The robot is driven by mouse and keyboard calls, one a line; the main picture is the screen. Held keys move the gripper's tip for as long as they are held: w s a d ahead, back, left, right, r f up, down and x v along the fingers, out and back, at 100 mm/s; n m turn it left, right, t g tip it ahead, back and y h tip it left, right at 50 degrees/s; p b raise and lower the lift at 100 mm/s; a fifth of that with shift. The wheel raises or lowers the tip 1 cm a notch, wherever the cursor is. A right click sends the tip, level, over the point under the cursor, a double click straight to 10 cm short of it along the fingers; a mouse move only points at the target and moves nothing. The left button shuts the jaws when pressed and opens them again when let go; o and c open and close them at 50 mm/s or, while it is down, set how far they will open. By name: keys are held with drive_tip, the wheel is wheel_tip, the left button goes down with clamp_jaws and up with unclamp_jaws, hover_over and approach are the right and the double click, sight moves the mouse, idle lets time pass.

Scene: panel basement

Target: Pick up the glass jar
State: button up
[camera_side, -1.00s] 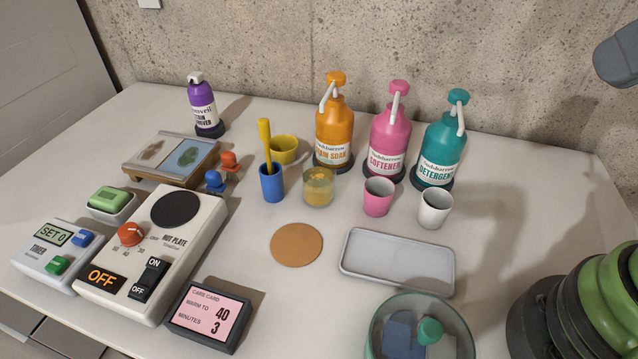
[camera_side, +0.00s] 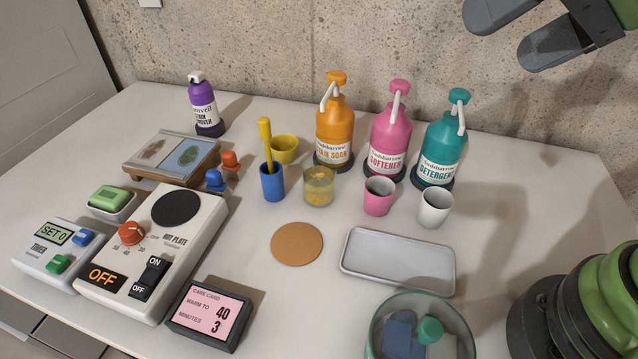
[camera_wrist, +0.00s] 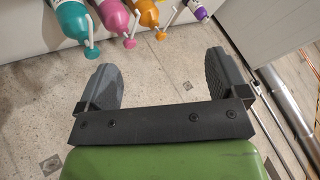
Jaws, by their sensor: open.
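The glass jar (camera_side: 319,186) is a small clear jar with yellowish contents. It stands upright on the table, in front of the orange stain soak bottle (camera_side: 335,125) and between the blue cup (camera_side: 272,183) and the pink cup (camera_side: 378,196). My gripper (camera_side: 515,38) is at the upper right of the side view, high above the table and well apart from the jar. In the wrist view my gripper (camera_wrist: 170,78) is open with nothing between its fingers. The jar does not show in the wrist view.
Pink softener (camera_side: 390,135) and teal detergent (camera_side: 441,140) pump bottles stand behind the cups. A white cup (camera_side: 435,208), a grey tray (camera_side: 397,283), a cork coaster (camera_side: 297,244) and a large glass bowl (camera_side: 378,318) stand nearby. A hot plate (camera_side: 190,240) is at left.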

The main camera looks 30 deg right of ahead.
drive_tip(key=w+a+f, duration=0.3)
drive_tip(key=w+a, duration=0.1)
drive_tip(key=w, duration=0.2)
drive_tip(key=n+t+h, duration=0.1)
drive_tip(key=n+h, duration=0.1)
drive_tip(key=h, duration=0.3)
hover_over(313, 176)
drive_tip(key=s+a, duration=0.1)
drive_tip(key=s, duration=0.9)
wheel_tip(313, 176, down, 18)
drive_tip(key=x, duration=1)
drive_tip(key=shift+w+a, duration=0.15)
drive_tip(key=shift+w, duration=0.05)
drive_tip(key=c, duration=1.1)
